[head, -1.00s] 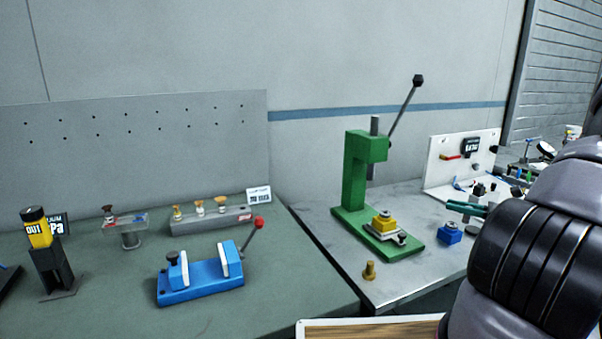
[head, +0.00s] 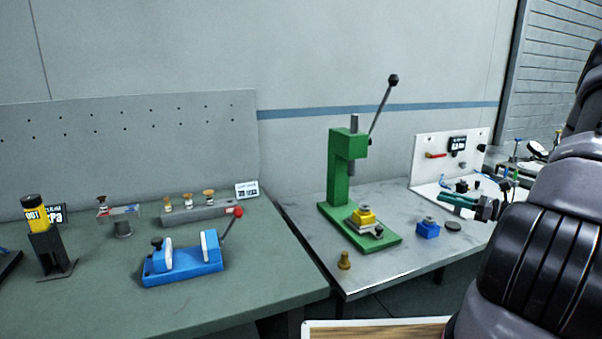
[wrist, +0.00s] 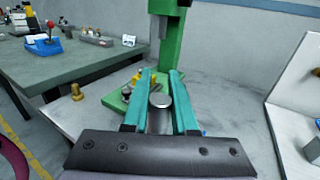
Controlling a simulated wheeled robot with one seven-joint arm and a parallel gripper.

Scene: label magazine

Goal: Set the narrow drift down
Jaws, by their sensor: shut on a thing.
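My gripper (head: 440,200) has teal fingers and is above the right part of the metal bench in the head view. In the wrist view my gripper (wrist: 160,74) is shut on a grey, round-topped metal piece (wrist: 160,100), which looks like the narrow drift. Its lower end is hidden by the gripper body. The green press (head: 345,185) stands left of my gripper, and also shows ahead of it in the wrist view (wrist: 172,50). A yellow block (head: 364,215) sits on the press base.
A blue block (head: 428,229) and a dark disc (head: 453,225) lie on the metal bench (head: 375,277). A brass piece (head: 344,261) stands near its front edge. A white panel (head: 425,165) rises behind. A blue vise (head: 183,266) is on the green bench (head: 130,315) at left.

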